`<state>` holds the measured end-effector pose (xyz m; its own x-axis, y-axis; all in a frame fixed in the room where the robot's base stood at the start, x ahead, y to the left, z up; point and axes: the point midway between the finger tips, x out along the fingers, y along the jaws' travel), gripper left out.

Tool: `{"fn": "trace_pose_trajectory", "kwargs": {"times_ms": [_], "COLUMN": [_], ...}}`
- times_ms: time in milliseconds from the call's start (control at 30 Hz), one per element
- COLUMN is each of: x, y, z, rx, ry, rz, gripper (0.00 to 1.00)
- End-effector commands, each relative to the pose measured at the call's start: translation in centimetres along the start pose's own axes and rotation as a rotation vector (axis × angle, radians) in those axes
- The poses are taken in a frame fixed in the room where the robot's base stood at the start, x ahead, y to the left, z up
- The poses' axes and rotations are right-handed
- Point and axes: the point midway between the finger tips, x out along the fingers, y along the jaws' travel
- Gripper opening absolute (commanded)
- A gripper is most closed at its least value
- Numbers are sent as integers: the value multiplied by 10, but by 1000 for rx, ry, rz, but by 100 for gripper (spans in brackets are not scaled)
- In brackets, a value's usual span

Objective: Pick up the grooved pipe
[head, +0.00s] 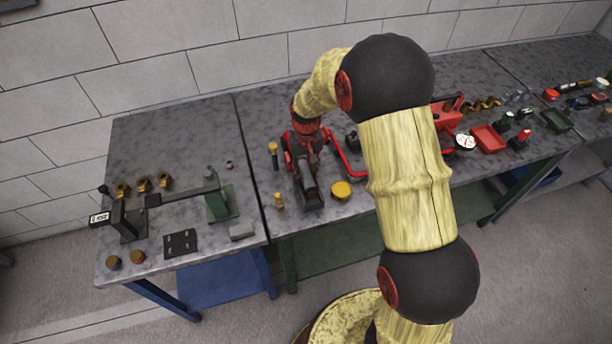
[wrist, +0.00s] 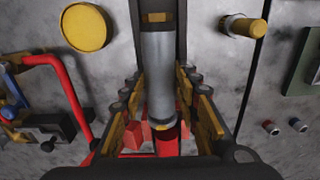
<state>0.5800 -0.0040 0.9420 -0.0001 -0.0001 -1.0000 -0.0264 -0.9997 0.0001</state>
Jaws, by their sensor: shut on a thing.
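Whether the pipe is clear of the holder I cannot tell.
A bent red pipe (head: 345,160) is just to the right. The left table (head: 190,225) carries a green-based stand, a scale-like device and brass pieces. Red trays (head: 488,140) stand farther right.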

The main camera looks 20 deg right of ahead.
Motion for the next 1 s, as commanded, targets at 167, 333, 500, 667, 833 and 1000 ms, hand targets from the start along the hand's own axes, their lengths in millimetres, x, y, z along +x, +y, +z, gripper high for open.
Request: {"fn": "trace_pose_trajectory", "kwargs": {"times_ms": [167, 333, 500, 667, 833, 1000], "x": [0, 0, -1, -2, -10, -32], "y": [0, 0, 0, 0, 0, 0], "z": [0, 0, -1, -1, -1, -2], "rx": [0, 0, 0, 0, 0, 0], "ry": [0, 0, 2, 2, 3, 5], "rz": [0, 0, 0, 0, 0, 0], "gripper": [0, 0, 0, 0, 0, 0]}}
